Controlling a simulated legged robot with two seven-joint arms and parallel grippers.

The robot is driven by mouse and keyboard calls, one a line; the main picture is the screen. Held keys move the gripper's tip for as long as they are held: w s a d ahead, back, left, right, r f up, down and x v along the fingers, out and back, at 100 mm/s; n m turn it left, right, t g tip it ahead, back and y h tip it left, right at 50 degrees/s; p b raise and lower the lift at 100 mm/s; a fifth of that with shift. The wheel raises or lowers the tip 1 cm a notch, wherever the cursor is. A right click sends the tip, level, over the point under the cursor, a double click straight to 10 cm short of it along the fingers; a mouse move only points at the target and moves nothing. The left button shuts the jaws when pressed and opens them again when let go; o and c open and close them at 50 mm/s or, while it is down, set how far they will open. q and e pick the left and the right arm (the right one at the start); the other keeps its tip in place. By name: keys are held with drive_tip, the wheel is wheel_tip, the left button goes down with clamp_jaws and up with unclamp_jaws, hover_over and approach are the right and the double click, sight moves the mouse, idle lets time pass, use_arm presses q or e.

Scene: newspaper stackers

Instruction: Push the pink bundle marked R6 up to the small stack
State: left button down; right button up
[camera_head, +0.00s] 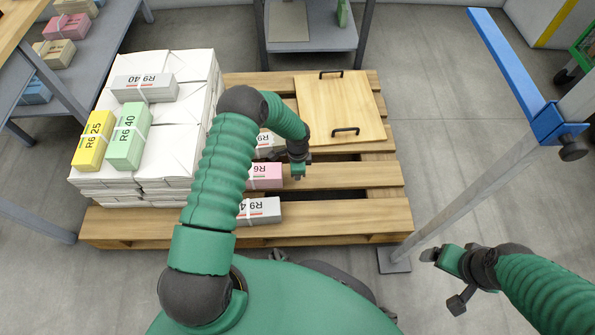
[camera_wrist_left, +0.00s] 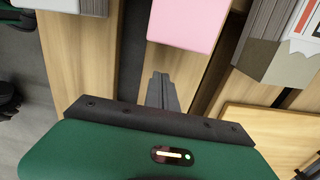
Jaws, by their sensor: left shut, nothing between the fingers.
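The pink bundle marked R6 (camera_head: 266,175) lies on the pallet slats, partly hidden behind my left arm. Its pink end also shows in the left wrist view (camera_wrist_left: 183,22). My left gripper (camera_head: 298,173) is shut and empty, just right of the bundle's right end. In the left wrist view its fingertips (camera_wrist_left: 161,78) point at that end, with a small gap visible. A stack of white paper packs (camera_head: 165,165) stands on the pallet's left side, beyond my arm, with yellow, green and grey bundles on top. My right gripper (camera_head: 446,280) is open and empty, low at the right.
Grey R9 bundles lie on either side of the pink one, one nearer (camera_head: 262,210) and one farther (camera_head: 270,142). A wooden board with black handles (camera_head: 340,108) lies on the pallet's far right. A blue-topped post (camera_head: 515,65) stands right of the pallet.

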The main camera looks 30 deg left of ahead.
use_arm(q)
wheel_tip(320, 180, down, 3)
drive_tip(key=shift+b, duration=0.55)
drive_tip(key=a, duration=0.1)
drive_tip(key=s+a, duration=0.1)
drive_tip(key=a+r+b, duration=0.1)
drive_tip(key=shift+s, duration=0.3)
drive_tip(key=shift+s+a+r, duration=0.1)
drive_tip(key=shift+s+a, duration=0.05)
use_arm(e)
drive_tip(key=x, duration=0.3)
drive_tip(key=shift+s+f, duration=0.3)
drive_tip(key=shift+s, duration=0.05)
use_arm(q)
drive_tip(key=shift+s+a+r, duration=0.1)
use_arm(e)
drive_tip(key=shift+r, duration=0.1)
